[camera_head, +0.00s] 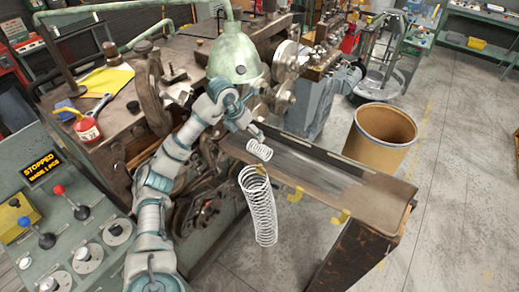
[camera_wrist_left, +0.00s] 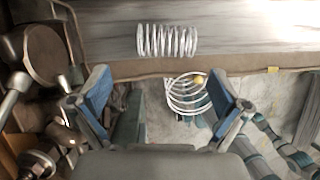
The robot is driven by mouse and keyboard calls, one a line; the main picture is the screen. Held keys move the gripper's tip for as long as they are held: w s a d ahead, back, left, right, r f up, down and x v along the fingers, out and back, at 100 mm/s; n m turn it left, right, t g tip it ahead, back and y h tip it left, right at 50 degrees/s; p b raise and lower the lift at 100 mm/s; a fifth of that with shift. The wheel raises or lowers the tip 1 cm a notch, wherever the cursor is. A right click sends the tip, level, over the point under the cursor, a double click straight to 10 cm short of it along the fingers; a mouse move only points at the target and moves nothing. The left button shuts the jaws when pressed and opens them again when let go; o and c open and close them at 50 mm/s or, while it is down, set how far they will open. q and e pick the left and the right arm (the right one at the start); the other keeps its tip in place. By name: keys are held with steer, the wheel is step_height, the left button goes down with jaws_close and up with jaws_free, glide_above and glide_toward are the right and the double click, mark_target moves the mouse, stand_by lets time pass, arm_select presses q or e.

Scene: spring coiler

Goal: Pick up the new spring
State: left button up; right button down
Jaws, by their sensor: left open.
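A short white coil spring (camera_head: 259,149) lies in the machine's sloping metal chute (camera_head: 330,177), near its upper end. It also shows in the left wrist view (camera_wrist_left: 167,40), lying crosswise beyond my fingers. A longer white spring (camera_head: 260,208) hangs below the chute's front edge at a yellow hook; its upper coils show in the left wrist view (camera_wrist_left: 186,97). Nothing marks which spring is new. My left gripper (camera_head: 255,133) is just above the short spring in the head view. In its wrist view (camera_wrist_left: 160,80) the fingers are apart and empty. My right gripper is out of view.
The green coiling machine head (camera_head: 234,55) stands close behind my left gripper. Yellow hooks (camera_head: 341,217) line the chute's front edge. A brown drum (camera_head: 380,138) stands at the chute's far right side. A control panel (camera_head: 68,235) reads "STOPPED, MADE 1 PCS". Open floor lies right.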

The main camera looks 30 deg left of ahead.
mark_target(259, 146)
arm_select(q)
steer(key=x, duration=0.5)
steer(key=shift+w+d, duration=0.1)
steer(key=shift+d, duration=0.15)
steer(key=shift+w+d+f, duration=0.1)
steer(key=shift+d+f, duration=0.3)
steer(key=shift+f, duration=0.05)
steer(key=p+x, duration=0.1)
steer(key=x, duration=0.3)
steer(key=shift+f, duration=0.3)
steer(key=shift+a+f, duration=0.25)
steer(key=shift+f, duration=0.05)
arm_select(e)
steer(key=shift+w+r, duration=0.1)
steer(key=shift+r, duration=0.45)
arm_select(q)
steer(key=shift+d+r, duration=0.1)
steer(key=shift+d, duration=0.1)
steer(key=c, duration=0.9)
steer(key=shift+c, duration=0.5)
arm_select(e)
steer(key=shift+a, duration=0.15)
